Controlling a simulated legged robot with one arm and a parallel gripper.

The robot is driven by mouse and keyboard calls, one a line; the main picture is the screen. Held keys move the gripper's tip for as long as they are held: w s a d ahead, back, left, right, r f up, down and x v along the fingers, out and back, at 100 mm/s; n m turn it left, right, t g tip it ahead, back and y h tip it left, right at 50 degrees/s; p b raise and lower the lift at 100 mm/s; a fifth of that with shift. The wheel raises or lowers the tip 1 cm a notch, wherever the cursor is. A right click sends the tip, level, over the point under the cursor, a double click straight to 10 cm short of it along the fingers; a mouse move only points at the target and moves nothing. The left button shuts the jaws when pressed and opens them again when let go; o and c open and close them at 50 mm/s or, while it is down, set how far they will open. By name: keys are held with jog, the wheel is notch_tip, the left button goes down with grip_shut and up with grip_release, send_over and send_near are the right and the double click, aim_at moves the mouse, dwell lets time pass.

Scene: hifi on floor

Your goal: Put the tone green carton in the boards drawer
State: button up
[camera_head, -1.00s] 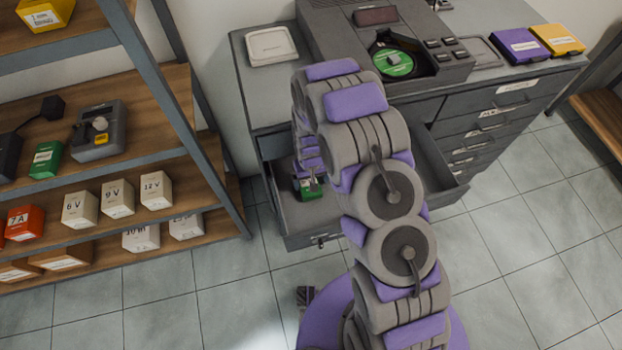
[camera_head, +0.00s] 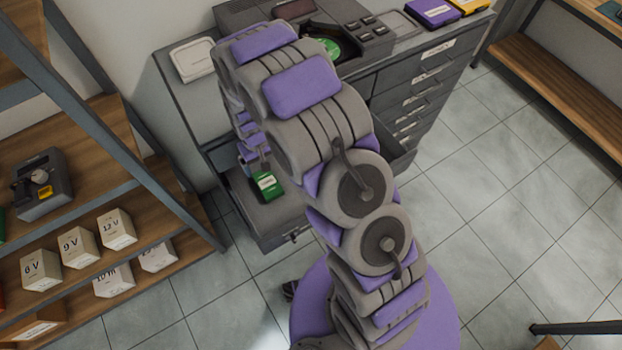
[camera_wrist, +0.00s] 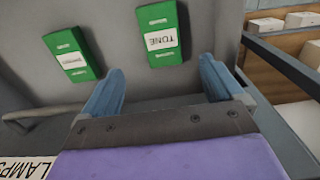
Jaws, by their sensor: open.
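The tone green carton (camera_wrist: 160,32), with a white label, lies on the grey bottom of an open drawer in the wrist view. My gripper (camera_wrist: 160,78) is open and empty, its two blue-grey fingers apart, with the carton beyond the fingertips and between their lines. A second green carton (camera_wrist: 73,54), label too small to read, lies to its left. In the head view one green carton (camera_head: 266,184) shows in the open drawer (camera_head: 272,216); which one is unclear. My arm hides most of the gripper there. A "LAMPS" label (camera_wrist: 26,169) shows at lower left of the wrist view. I see no boards label.
The grey cabinet carries a device with a green disc (camera_head: 328,46), a white tray (camera_head: 193,59) and a purple case (camera_head: 433,12). Another open drawer part (camera_head: 400,150) shows right of my arm. Shelves with boxes (camera_head: 78,247) stand left.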

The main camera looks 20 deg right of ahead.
jog(key=s+d+r+m, duration=0.1)
jog(key=s+d+r, duration=0.45)
jog(key=r, duration=0.45)
jog(key=s+d+r+m, duration=0.1)
jog(key=s+d+r, duration=0.4)
jog(key=r, duration=0.4)
jog(key=s+d+r, duration=0.1)
jog(key=s+r, duration=0.2)
jog(key=s, duration=0.4)
jog(key=s+d+r+g, duration=0.1)
jog(key=s+r, duration=0.2)
jog(key=s, duration=0.4)
jog(key=s+d+r+m, duration=0.1)
jog(key=s+d+r, duration=0.1)
jog(key=s, duration=0.6)
jog(key=shift+r+g, duration=0.3)
jog(key=shift+r, duration=0.6)
jog(key=shift+a, duration=0.1)
